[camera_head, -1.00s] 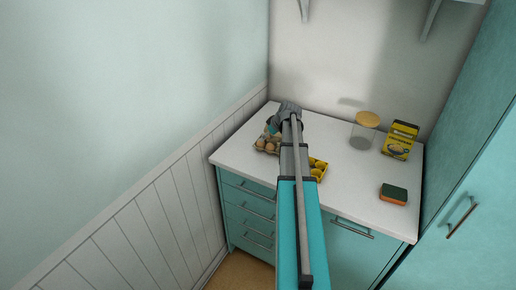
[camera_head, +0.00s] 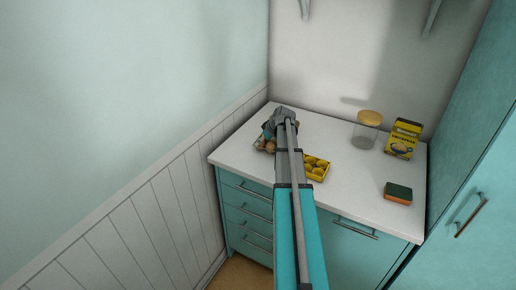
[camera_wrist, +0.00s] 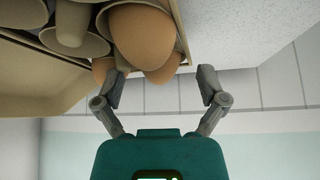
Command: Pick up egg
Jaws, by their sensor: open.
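Several brown eggs sit in a beige egg carton at the left of the white countertop. In the wrist view a large brown egg (camera_wrist: 142,36) fills the upper middle, in the carton (camera_wrist: 60,92). My gripper (camera_wrist: 162,72) is open, with its two grey fingers apart below the eggs in that picture. The left finger is close to the eggs; I cannot tell whether it touches. In the head view the carton's eggs (camera_head: 270,146) are partly hidden by my gripper (camera_head: 268,132) and arm.
A yellow tray (camera_head: 316,178) of yellow items lies right of my arm. A lidded glass jar (camera_head: 364,137), a yellow box (camera_head: 403,139) and a green-orange sponge (camera_head: 397,193) stand further right on the counter (camera_head: 345,195). Walls bound the left and back.

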